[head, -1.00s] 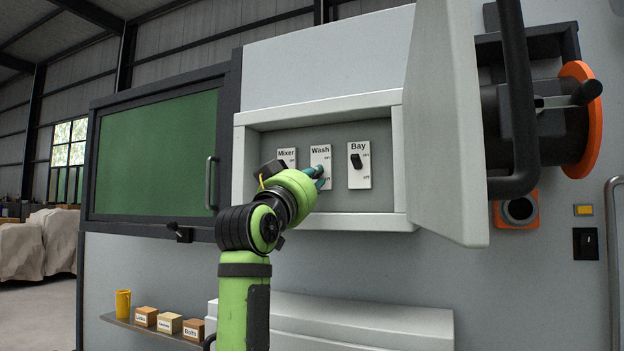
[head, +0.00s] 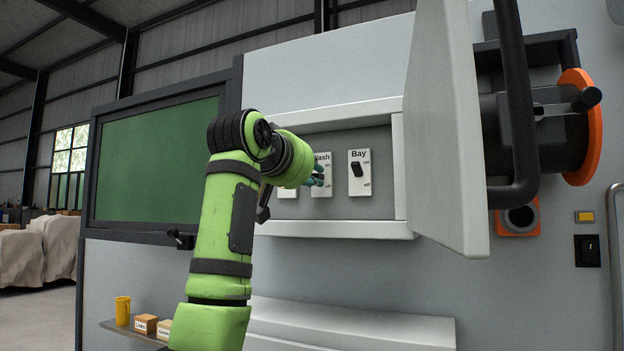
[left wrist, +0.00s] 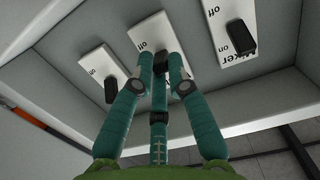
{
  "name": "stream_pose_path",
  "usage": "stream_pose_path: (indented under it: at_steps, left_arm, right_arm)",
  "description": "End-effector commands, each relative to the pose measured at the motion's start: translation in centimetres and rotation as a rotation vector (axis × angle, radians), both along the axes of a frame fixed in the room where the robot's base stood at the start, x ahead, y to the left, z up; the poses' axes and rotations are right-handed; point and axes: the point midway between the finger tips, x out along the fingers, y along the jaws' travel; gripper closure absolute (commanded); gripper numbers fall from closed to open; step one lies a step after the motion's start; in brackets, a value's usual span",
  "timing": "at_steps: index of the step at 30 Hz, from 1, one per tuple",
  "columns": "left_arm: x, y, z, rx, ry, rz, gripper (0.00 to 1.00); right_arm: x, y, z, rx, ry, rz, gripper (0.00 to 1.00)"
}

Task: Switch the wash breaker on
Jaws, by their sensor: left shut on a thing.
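The wash breaker (head: 321,205) is the middle white plate in the open grey breaker box, with "on" above and "off" below. My left gripper (head: 318,177) is at this plate with its teal fingers shut on its lever. In the left wrist view, the gripper (left wrist: 160,70) has its fingertips together at the wash plate (left wrist: 137,32), beside the word "off". The fingers hide the wash lever, so I cannot tell its position. My right gripper is not in view.
The bay breaker (head: 359,187) is right of wash, with its black lever towards "on". The mixer breaker (left wrist: 228,55) is on the other side, mostly behind my arm in the head view. The box's open door (head: 445,130) stands out on the right.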

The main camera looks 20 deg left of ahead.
Motion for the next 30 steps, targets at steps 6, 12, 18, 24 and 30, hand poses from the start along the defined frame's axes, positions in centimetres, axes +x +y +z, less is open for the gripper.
stream_pose_path:
  at_steps: [6, 12, 18, 24, 30]
  left_arm:
    - [0.01, 0.03, 0.27, 0.004, 0.08, 0.001, 1.0]
    - [0.06, 0.0, 0.41, 0.005, 0.123, 0.0, 1.0]
    - [0.11, -0.01, 0.44, 0.006, 0.142, 0.0, 1.0]
    - [0.14, -0.02, 0.42, 0.007, 0.147, 0.0, 1.0]
    - [0.14, -0.02, 0.4, 0.006, 0.147, 0.0, 1.0]
  right_arm:
    - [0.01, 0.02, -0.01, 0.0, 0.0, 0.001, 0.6]
    - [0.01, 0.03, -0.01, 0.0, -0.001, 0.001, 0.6]
    - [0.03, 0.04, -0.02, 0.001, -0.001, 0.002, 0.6]
    - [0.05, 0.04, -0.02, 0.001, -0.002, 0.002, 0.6]
    - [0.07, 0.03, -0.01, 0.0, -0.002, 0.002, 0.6]
